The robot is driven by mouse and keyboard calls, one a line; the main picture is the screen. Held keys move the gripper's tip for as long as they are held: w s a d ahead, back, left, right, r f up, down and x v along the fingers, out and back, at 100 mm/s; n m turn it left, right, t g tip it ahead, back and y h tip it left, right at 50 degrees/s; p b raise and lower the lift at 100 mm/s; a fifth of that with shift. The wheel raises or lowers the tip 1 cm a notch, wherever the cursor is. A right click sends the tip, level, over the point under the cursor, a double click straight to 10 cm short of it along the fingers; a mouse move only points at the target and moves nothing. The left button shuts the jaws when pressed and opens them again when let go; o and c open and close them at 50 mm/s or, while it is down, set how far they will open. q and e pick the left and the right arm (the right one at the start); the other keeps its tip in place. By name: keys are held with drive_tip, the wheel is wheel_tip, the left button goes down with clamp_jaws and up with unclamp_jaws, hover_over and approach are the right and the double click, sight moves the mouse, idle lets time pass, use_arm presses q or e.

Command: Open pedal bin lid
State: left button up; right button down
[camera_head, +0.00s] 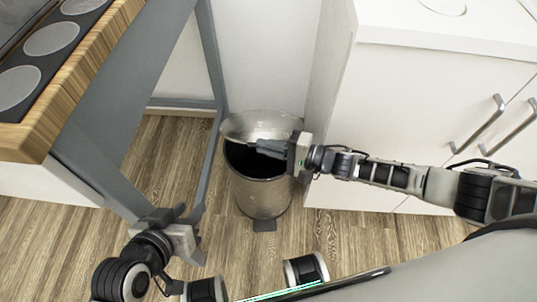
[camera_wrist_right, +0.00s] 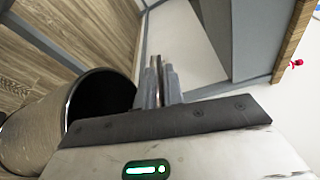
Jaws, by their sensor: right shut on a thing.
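The pedal bin (camera_head: 262,196) is a metal cylinder standing on the floor, with a dark opening and a pedal (camera_head: 264,225) at its front foot. Its metal lid (camera_head: 275,124) stands tilted up at the back of the opening. My right gripper (camera_head: 262,146) reaches in from the right over the opening. In the right wrist view its fingers (camera_wrist_right: 160,88) are closed on the thin edge of the lid, and the bin (camera_wrist_right: 38,128) lies to the left. My left gripper (camera_head: 182,222) hangs at the lower left, apart from the bin; its finger gap is unclear.
A white cabinet (camera_head: 420,95) with metal handles stands right of the bin. A grey table frame (camera_head: 130,110) with a wooden top (camera_head: 75,80) stands to the left. Wooden floor (camera_head: 330,225) is open in front of the bin.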

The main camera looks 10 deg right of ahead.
use_arm(q)
drive_tip(key=shift+s+a+r, duration=0.1)
drive_tip(key=shift+a+r, duration=0.05)
drive_tip(key=shift+r, duration=0.5)
use_arm(e)
drive_tip(key=shift+w+d+r, duration=0.2)
drive_tip(key=shift+w+r, duration=0.5)
drive_tip(key=shift+r, duration=0.2)
drive_tip(key=c, duration=1.6)
unclamp_jaws()
drive_tip(key=shift+f, duration=0.1)
